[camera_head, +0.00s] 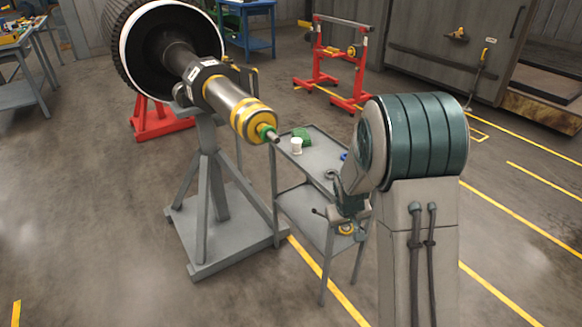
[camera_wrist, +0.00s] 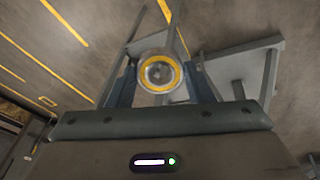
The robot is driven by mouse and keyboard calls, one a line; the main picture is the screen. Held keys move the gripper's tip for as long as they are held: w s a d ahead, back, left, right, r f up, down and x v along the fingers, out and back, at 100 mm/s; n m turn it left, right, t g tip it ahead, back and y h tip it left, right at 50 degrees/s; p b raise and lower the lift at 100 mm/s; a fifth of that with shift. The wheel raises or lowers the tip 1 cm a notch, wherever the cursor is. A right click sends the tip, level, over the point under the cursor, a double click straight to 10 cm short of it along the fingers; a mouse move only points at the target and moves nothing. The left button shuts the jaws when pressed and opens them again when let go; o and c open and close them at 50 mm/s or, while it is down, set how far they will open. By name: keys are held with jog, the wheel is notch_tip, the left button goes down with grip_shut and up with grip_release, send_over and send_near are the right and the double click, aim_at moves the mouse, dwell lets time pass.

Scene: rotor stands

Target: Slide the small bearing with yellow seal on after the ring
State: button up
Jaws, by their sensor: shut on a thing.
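My gripper (camera_wrist: 160,80) is shut on the small bearing with yellow seal (camera_wrist: 160,72), which shows face-on between the fingers in the wrist view. In the head view the bearing (camera_head: 346,229) hangs below my wrist, in front of the cart. The rotor shaft (camera_head: 232,99) lies on a grey stand at left centre, with yellow bands near its end. A green ring (camera_head: 264,130) sits around the thin shaft tip (camera_head: 274,138). The bearing is apart from the shaft, lower and to its right.
A grey cart (camera_head: 322,157) stands between shaft and arm, with a white cup-like part (camera_head: 296,145), a green part (camera_head: 302,134) and a blue part (camera_head: 343,156) on top. The grey stand (camera_head: 208,205) spreads at its base. A red frame (camera_head: 340,65) stands behind.

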jog(key=w+a+r+n+t+b, duration=0.1)
jog(key=w+a+r+n+t, duration=0.15)
jog(key=w+r+t, duration=0.2)
jog(key=n+t+y+b, duration=0.4)
jog(key=n+t+y, duration=0.35)
jog(key=y, duration=0.35)
send_near(277, 141)
jog(key=shift+n, duration=0.3)
jog(key=shift+p+x, duration=0.4)
jog(key=shift+x, duration=2.05)
jog(key=shift+d, duration=0.15)
jog(key=shift+w, duration=0.15)
jog(key=shift+w+a+b, duration=0.25)
jog(key=shift+b, duration=0.15)
jog(key=shift+w+a, duration=0.2)
jog(key=shift+w, duration=0.1)
jog(key=shift+w+a+b, duration=0.15)
jog(key=shift+w+b, duration=0.05)
jog(key=shift+b, duration=0.1)
